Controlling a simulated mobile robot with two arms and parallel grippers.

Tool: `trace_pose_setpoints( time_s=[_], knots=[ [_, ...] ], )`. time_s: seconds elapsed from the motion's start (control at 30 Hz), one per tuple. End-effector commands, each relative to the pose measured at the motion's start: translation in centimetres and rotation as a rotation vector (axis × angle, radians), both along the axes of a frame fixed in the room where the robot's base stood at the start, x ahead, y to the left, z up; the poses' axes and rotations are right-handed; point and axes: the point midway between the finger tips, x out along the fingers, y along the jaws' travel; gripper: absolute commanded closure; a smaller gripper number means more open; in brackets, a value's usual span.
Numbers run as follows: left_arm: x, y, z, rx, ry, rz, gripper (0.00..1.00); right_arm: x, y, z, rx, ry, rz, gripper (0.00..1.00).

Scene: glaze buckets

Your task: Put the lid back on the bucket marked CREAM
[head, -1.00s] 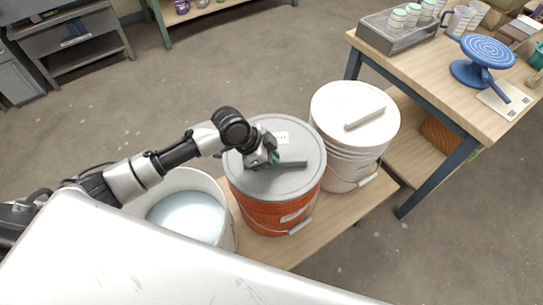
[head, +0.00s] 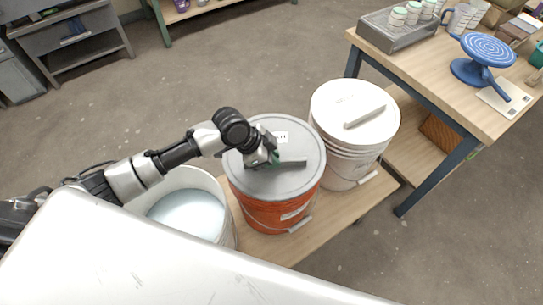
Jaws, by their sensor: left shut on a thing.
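An orange bucket (head: 262,212) stands in the middle of the low bench, with a grey lid (head: 297,143) on top of it. My left gripper (head: 272,160) is at the lid's bar handle (head: 292,164) and is shut on it. An open white bucket (head: 228,226) with pale liquid (head: 187,213) stands to the left, partly hidden by my arm and body. A white bucket (head: 345,165) with a white lid (head: 335,97) and bar handle stands to the right. The lettering on the labels is too small to read. My right gripper is not in view.
The buckets stand on a low wooden bench (head: 345,208). A worktable (head: 425,62) at the right holds a grey tray (head: 395,36) and a blue banding wheel (head: 488,50). Concrete floor (head: 230,65) lies open behind. My own white body covers the lower left.

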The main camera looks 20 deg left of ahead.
Motion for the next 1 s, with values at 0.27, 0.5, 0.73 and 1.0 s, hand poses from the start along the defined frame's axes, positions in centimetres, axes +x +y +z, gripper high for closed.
trace_pose_setpoints(
  time_s=[0.27, 0.5, 0.73, 1.0],
  knots=[
    [0.02, -0.03, 0.06, 0.000, -0.002, 0.000, 1.00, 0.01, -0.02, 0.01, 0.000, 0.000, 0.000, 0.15],
    [0.00, -0.03, -0.09, -0.001, -0.001, -0.001, 1.00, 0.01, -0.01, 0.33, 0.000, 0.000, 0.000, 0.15],
    [0.01, -0.03, -0.24, -0.001, -0.001, -0.001, 1.00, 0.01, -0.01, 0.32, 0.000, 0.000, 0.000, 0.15],
    [0.01, -0.03, -0.23, -0.001, -0.001, -0.001, 0.68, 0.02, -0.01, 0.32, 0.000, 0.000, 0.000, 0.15]
  ],
)
